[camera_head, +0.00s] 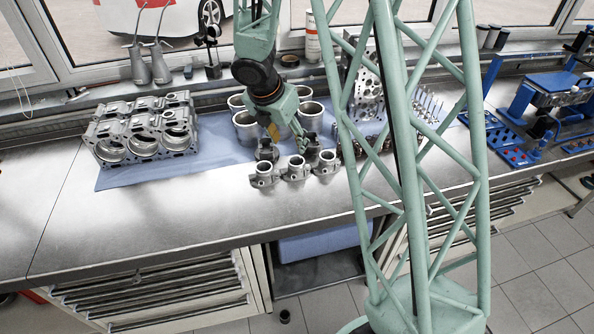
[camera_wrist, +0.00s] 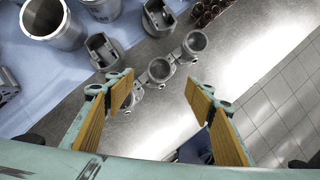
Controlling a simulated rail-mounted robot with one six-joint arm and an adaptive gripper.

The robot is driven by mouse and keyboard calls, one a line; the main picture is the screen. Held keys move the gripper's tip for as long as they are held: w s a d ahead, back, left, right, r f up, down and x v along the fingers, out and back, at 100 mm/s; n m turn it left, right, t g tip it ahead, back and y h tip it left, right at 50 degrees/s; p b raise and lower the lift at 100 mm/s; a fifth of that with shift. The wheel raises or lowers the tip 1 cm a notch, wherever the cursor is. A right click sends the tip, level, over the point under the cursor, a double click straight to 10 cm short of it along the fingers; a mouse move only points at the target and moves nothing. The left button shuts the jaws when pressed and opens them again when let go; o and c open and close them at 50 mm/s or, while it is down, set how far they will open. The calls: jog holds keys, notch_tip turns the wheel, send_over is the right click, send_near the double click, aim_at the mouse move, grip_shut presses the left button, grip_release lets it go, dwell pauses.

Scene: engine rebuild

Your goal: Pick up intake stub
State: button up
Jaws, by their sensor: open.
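Three short grey metal rings with flanges, which look like the intake stubs, stand in a row near the bench's front edge: left (camera_head: 264,173), middle (camera_head: 297,168) and right (camera_head: 326,163). In the wrist view the right stub (camera_wrist: 196,42) and the middle stub (camera_wrist: 160,70) show clearly. The left one is largely hidden behind a finger. My gripper (camera_wrist: 158,91) is open and empty, with its yellow-padded fingers spread wide above the row. The middle stub appears between the fingertips in the wrist view. In the head view the arm reaches down behind the row.
Two piston-like parts (camera_wrist: 103,50) stand just behind the stubs, with large cylinder liners (camera_head: 246,128) farther back on the blue mat (camera_head: 125,179). An engine block (camera_head: 143,140) lies left. The bench (camera_head: 180,215) is clear at front left.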

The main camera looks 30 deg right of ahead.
jog(key=shift+f, duration=0.1)
jog(key=b, duration=0.3)
send_near(297, 160)
jog(key=shift+s+d+f, duration=0.15)
jog(key=shift+s+f, duration=0.05)
jog(key=shift+f, duration=0.45)
jog(key=shift+s+d+f, duration=0.15)
jog(key=shift+s+f, duration=0.1)
jog(key=shift+f, duration=0.4)
jog(key=shift+f, duration=0.1)
jog(key=shift+b+x, duration=0.85)
jog(key=shift+x, duration=1.6)
jog(key=c, duration=1.1)
